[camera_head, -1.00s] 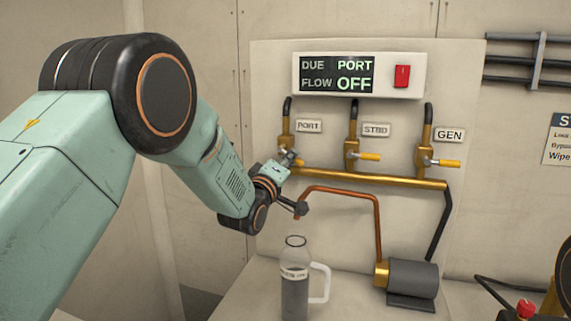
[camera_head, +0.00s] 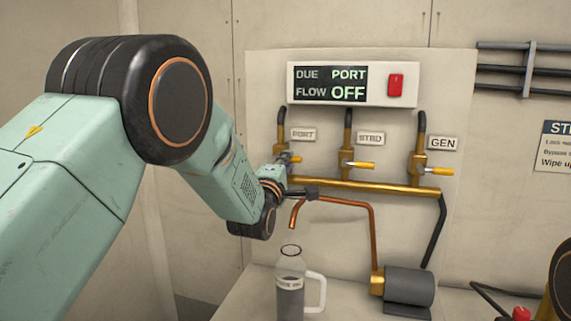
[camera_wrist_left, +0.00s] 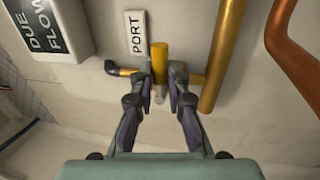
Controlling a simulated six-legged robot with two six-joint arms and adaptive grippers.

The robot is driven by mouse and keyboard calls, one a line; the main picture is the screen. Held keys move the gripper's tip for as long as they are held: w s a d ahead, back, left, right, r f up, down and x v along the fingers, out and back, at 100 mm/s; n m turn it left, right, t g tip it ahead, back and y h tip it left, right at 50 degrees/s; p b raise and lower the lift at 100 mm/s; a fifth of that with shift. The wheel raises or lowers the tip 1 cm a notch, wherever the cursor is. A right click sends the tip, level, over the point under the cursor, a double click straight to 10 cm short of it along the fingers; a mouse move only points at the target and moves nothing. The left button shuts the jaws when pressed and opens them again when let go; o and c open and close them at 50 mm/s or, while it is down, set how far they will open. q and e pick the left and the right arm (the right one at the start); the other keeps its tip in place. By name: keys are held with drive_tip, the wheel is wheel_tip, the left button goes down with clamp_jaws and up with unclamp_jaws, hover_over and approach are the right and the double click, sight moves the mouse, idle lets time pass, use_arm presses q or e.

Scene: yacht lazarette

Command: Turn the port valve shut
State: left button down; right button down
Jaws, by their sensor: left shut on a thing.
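The port valve (camera_head: 281,149) is a brass body under a dark hose, beside the PORT label (camera_head: 303,135); it is partly covered by my gripper in the head view. My left gripper (camera_wrist_left: 158,84) is shut on its yellow handle (camera_wrist_left: 160,60), one finger on each side in the wrist view. The handle points toward the PORT label, crosswise to the valve's pipe. The display (camera_head: 329,84) reads DUE PORT, FLOW OFF. My right gripper is not in view.
The STBD valve (camera_head: 347,158) and GEN valve (camera_head: 418,164) stand to the right, handles pointing right. A brass manifold (camera_head: 370,186) and copper pipe (camera_head: 372,240) run close below my gripper. A clear jug (camera_head: 290,285) and grey pump (camera_head: 408,285) stand below. A red switch (camera_head: 396,85) is beside the display.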

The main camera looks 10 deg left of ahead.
use_arm(q)
drive_tip(key=shift+r, duration=0.45)
drive_tip(key=c, duration=1.7)
unclamp_jaws()
drive_tip(key=shift+c, duration=0.2)
drive_tip(key=o, duration=0.4)
drive_tip(key=shift+w+f, duration=0.2)
drive_tip(key=shift+f, duration=0.1)
drive_tip(key=shift+s, duration=0.15)
drive_tip(key=shift+s, duration=0.15)
drive_tip(key=shift+s+a+f, duration=0.1)
drive_tip(key=shift+s+f, duration=0.3)
drive_tip(key=shift+s, duration=1.55)
drive_tip(key=shift+s+f, duration=0.35)
drive_tip(key=shift+s, duration=1.55)
drive_tip(key=shift+s+a+f, duration=0.1)
drive_tip(key=shift+s+f, duration=0.3)
drive_tip(key=shift+s, duration=1.55)
